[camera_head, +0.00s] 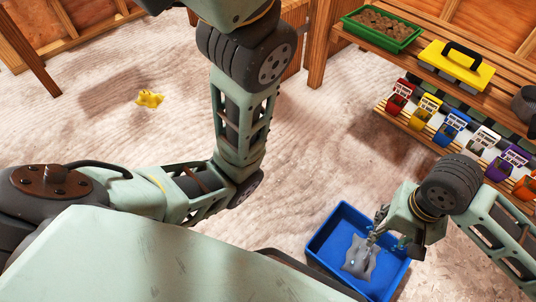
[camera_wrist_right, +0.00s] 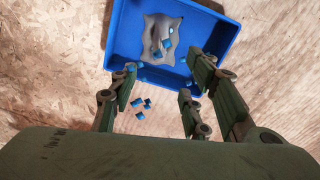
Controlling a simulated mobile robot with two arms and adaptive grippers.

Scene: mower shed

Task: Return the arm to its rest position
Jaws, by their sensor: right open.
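My right gripper (camera_head: 383,226) is over the blue bin (camera_head: 338,212) at the lower right of the head view. In the right wrist view its fingers (camera_wrist_right: 165,78) are spread open with nothing between them. A grey crumpled bag or cloth (camera_head: 360,258) lies in the bin; it also shows in the right wrist view (camera_wrist_right: 155,30) with small blue pieces (camera_wrist_right: 167,43) on it. Several more blue pieces (camera_wrist_right: 140,108) show outside the bin's near rim; whether they lie on the floor I cannot tell. My left arm bends up out of the top of the head view, its gripper out of sight.
A wooden shelf unit stands at the right with a green tray (camera_head: 383,30), a yellow case with black handle (camera_head: 456,64) and a row of coloured bins (camera_head: 450,128). A yellow crumpled thing (camera_head: 149,98) lies on the floor at the left. Open floor lies between.

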